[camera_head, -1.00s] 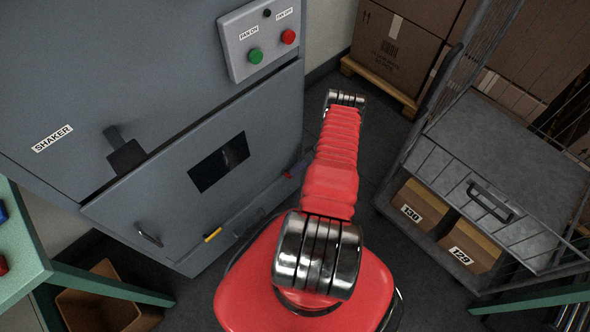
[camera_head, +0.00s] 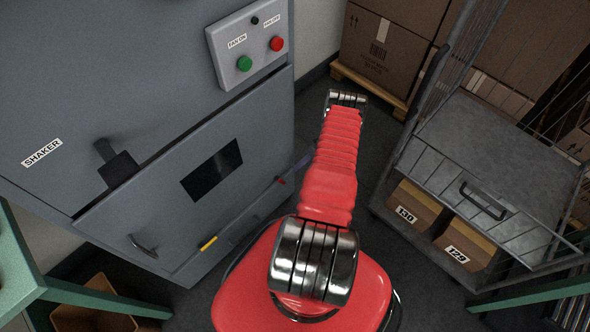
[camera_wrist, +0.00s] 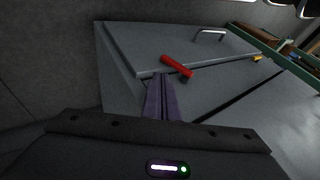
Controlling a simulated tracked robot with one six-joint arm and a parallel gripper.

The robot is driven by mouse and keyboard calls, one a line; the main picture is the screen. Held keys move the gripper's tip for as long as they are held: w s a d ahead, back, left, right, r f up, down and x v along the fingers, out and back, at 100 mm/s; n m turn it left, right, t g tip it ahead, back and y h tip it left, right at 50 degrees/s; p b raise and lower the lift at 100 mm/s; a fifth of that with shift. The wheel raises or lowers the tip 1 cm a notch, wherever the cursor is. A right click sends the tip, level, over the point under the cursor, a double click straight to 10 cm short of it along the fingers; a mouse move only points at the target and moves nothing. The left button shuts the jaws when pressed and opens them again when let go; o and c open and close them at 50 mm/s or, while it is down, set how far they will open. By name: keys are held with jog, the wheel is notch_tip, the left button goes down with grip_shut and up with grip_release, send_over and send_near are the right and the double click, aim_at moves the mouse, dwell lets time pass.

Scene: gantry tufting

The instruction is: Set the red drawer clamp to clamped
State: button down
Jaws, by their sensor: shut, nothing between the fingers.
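The red drawer clamp (camera_wrist: 177,67) shows in the wrist view as a short red bar, slanting across the edge of a grey panel. In the head view it is a small red spot (camera_head: 281,181) low on the right side of the grey shaker cabinet's front. My gripper (camera_wrist: 159,77) has purple fingers, shut and empty. Their tips are just left of and below the red bar in the wrist view. I cannot tell whether they touch it. In the head view my red arm reaches forward, and only a bit of purple (camera_head: 303,163) shows beside it.
A yellow clamp (camera_head: 208,243) sits farther left on the cabinet, near a bar handle (camera_head: 143,246). A control box (camera_head: 247,44) with green and red buttons is above. A wire cage cart (camera_head: 486,205) with boxes stands to the right. Dark floor lies between cart and cabinet.

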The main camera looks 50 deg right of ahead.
jog(key=a+v, duration=0.1)
jog(key=v, duration=0.6)
jog(key=shift+r, duration=0.3)
jog(key=shift+w, duration=0.1)
jog(key=c, duration=2.5)
grip_release()
